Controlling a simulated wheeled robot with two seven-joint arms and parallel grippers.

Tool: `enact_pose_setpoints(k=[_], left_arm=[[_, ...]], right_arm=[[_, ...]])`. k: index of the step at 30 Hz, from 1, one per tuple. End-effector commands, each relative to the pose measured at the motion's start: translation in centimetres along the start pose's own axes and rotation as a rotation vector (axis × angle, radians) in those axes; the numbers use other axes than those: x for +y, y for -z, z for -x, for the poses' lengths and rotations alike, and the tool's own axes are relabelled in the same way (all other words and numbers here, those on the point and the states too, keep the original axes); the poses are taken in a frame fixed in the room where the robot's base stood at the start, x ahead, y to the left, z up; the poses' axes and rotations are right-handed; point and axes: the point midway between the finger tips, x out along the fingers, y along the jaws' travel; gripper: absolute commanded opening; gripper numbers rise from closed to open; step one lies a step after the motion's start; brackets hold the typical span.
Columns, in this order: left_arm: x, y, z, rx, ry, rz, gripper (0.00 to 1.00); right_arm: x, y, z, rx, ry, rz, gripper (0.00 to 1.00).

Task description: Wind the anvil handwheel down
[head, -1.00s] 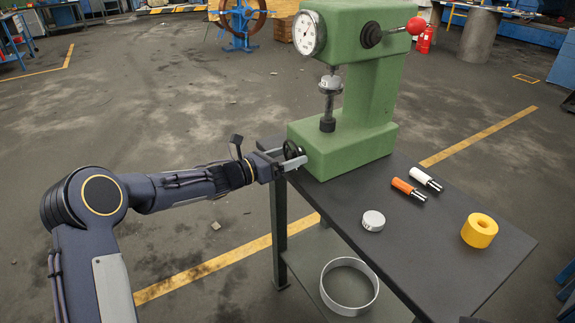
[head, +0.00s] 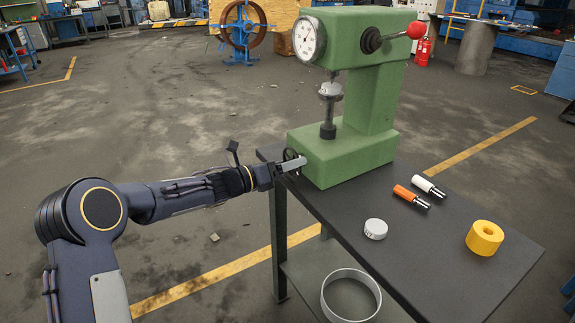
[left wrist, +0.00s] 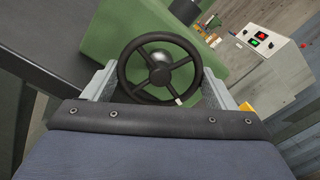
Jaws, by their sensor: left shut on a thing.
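The green hardness tester (head: 345,153) stands on the dark table, with a dial (head: 308,38) and a red-knobbed lever (head: 415,29). Its anvil (head: 330,90) is on a vertical screw above the base. The black handwheel (head: 290,158) is on the left side of the base. My left gripper (head: 293,164) is at the handwheel, its fingers on either side of the rim. In the left wrist view the spoked wheel (left wrist: 159,44) with a small white mark sits between the grey fingers (left wrist: 160,88). My right gripper is not in view.
A grey hoop (head: 350,294) lies on the lower shelf.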

Motion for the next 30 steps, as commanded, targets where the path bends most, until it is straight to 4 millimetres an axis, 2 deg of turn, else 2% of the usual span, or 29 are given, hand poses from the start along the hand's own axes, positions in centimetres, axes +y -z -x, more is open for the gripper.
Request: enact_pose_setpoints(k=[2,3,7,14,17,27,30], left_arm=[[0.0,0.1,0.0,0.002,-0.001,-0.001,0.56],[0.1,0.1,0.0,0.002,-0.001,-0.001,0.83],[0.0,0.1,0.0,0.002,-0.001,-0.001,1.0],[0.0,0.0,0.1,0.001,-0.001,-0.001,1.0],[0.1,0.0,0.7,0.001,-0.002,-0.002,1.0],[0.1,0.1,6.3,0.0,-0.004,-0.002,1.0],[0.1,0.1,7.3,0.0,-0.002,-0.001,1.0]], right_arm=[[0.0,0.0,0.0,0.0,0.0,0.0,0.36],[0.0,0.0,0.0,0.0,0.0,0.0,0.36],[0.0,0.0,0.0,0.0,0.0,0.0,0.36],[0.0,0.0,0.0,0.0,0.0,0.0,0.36],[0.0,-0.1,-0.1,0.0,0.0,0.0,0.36],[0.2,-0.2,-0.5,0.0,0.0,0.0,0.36],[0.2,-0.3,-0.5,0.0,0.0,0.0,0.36]])
